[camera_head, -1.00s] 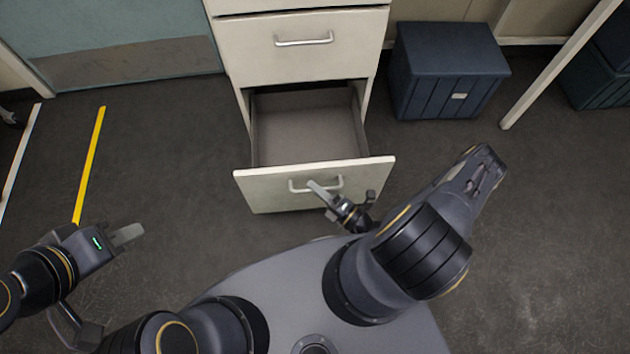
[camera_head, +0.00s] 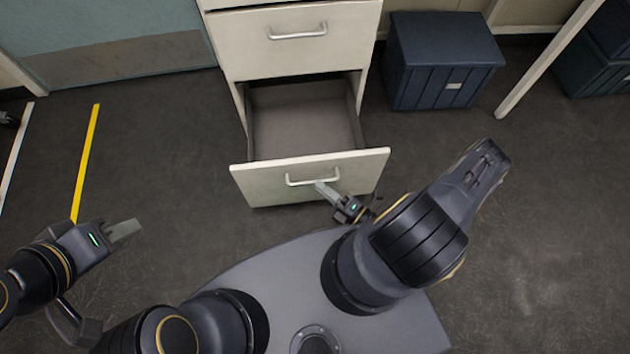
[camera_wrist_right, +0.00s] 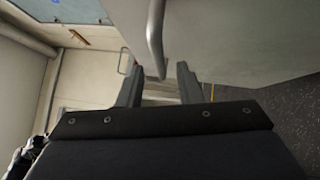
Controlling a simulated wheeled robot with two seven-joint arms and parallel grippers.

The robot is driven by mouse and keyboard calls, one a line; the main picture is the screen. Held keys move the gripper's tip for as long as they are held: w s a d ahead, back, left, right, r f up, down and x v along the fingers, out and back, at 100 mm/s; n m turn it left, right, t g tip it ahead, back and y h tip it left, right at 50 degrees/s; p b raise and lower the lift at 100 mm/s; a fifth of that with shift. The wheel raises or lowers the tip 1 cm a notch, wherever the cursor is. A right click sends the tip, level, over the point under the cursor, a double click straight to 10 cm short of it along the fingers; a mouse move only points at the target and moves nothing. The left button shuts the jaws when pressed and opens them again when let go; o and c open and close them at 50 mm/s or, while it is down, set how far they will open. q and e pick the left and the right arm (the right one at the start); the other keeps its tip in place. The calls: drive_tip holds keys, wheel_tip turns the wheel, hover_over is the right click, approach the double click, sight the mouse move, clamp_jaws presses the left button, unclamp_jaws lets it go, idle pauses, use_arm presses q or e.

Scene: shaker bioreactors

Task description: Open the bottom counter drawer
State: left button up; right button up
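The bottom counter drawer (camera_head: 252,186) is pulled well out, and its empty inside shows in the head view. Its white front also fills the upper right of the right wrist view (camera_wrist_right: 235,40). The drawer's bar handle (camera_head: 300,184) is on the front face. My right gripper (camera_head: 326,190) is at the right part of this handle. In the right wrist view its two fingers (camera_wrist_right: 158,84) are apart, with the handle (camera_wrist_right: 155,40) reaching down towards the gap; contact is not visible. My left gripper (camera_head: 124,231) is away over the floor at left, its finger gap hidden.
A closed drawer (camera_head: 250,45) with its own handle is above the open one. A dark blue bin (camera_head: 445,65) stands right of the counter. A pale slanted post (camera_head: 545,65) is farther right. The floor (camera_head: 170,150) left of the drawer is clear.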

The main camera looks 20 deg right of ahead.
drive_tip(key=v, duration=0.4)
idle(0.5)
